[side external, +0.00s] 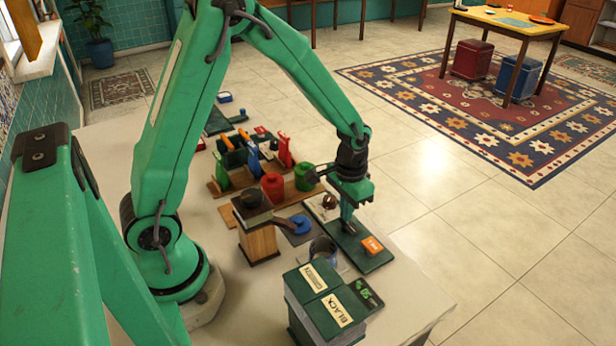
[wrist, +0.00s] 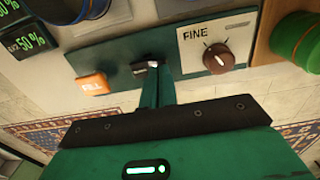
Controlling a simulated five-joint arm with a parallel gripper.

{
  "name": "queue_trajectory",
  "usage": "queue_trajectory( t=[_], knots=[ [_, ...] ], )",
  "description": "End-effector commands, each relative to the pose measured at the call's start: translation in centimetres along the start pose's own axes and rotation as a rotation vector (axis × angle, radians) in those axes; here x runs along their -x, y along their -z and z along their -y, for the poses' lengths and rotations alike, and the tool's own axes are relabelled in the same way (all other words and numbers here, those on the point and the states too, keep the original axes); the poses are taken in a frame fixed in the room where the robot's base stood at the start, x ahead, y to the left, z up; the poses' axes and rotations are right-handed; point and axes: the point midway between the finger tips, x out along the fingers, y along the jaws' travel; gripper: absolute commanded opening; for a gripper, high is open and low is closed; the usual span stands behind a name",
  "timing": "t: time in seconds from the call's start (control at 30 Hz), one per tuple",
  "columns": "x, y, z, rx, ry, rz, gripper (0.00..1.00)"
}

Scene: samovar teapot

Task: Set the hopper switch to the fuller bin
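The dark green control panel (side external: 358,245) lies on the table with an orange FILL button (side external: 372,245) at its near end. In the wrist view the panel shows the FILL button (wrist: 93,84) at left, a small black hopper switch (wrist: 146,67) in the middle, and a brown FINE knob (wrist: 218,58) at right. My gripper (side external: 347,224) points down at the panel. Its green fingers (wrist: 158,64) look close together, with their tips at the switch; touching is unclear. Two bins, GREEN (side external: 311,278) and BLACK (side external: 338,309), stand nearby. The readout (wrist: 26,42) shows BLACK 50%; the other figure is cut off.
A small readout (side external: 367,293) sits beside the bins. A red canister (side external: 272,187), a green canister (side external: 305,177) and a wooden stand (side external: 258,240) stand left of the panel. A rack with several coloured items is behind them. The table's right edge is close to the panel.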

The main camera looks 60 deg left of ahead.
Motion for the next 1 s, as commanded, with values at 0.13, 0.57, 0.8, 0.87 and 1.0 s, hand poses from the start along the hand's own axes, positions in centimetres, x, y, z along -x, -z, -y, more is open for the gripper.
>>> queue_trajectory(
  t=[0.13, 0.57, 0.8, 0.87, 1.0],
  knots=[
    [-0.2, 0.0, 0.0, 0.0, 0.0, 0.0, 0.0],
    [-0.6, 0.0, 0.0, 0.0, 0.0, 0.0, 0.0],
    [-0.3, 0.0, 0.0, 0.0, 0.0, -0.001, 0.0],
    [0.0, 0.0, 0.0, 0.0, 0.0, -0.001, 0.0],
    [0.8, 0.1, 0.0, 0.0, 0.0, -0.003, 0.0]
  ],
)
